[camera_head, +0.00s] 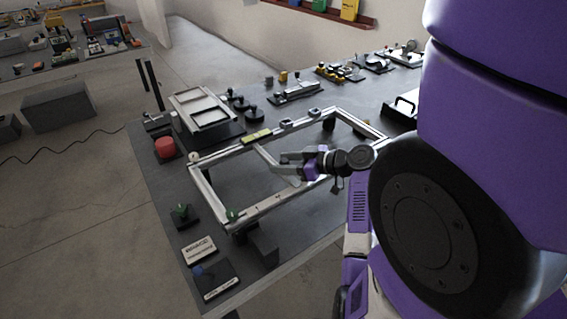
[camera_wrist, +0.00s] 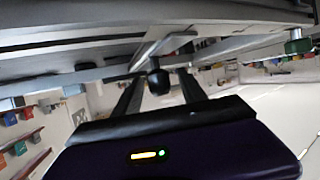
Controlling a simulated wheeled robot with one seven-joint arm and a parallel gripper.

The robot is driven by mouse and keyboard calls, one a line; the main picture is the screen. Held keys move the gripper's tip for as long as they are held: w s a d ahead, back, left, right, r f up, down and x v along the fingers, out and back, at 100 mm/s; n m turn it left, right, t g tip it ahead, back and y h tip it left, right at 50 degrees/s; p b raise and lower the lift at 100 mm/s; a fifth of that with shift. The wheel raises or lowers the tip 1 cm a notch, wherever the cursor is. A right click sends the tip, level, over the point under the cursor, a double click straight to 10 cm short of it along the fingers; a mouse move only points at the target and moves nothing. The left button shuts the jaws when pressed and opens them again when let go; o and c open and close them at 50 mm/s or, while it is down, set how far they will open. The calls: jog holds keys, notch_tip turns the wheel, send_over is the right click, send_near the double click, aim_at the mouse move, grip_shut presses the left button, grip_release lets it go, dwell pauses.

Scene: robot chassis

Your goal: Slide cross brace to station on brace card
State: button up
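The cross brace (camera_head: 267,156) is a pale bar spanning the rectangular aluminium frame (camera_head: 215,207) on the table. My gripper (camera_head: 283,167) is at the brace from the right, inside the frame's outline. In the wrist view the brace (camera_wrist: 150,48) runs overhead, with a dark knob (camera_wrist: 158,82) hanging below it. The knob is between my gripper's two spread fingers (camera_wrist: 160,78), with gaps seeming to show on both sides. A white card (camera_head: 199,250) with small dark print lies near the table's front left corner. I cannot read its text clearly.
A red button (camera_head: 165,147) and a tray-like fixture (camera_head: 205,112) stand beyond the frame's left side. A yellow-green strip (camera_head: 257,136) sits on the far rail. Green-knobbed clamps (camera_head: 233,214) stand near the left end. Several small parts line the back of the table.

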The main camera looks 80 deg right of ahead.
jog(key=b+v, duration=0.1)
jog(key=v, duration=0.6)
jog(key=shift+s+a+r, duration=0.15)
jog(key=shift+s, duration=0.15)
jog(key=shift+s, duration=0.1)
dwell(0.5)
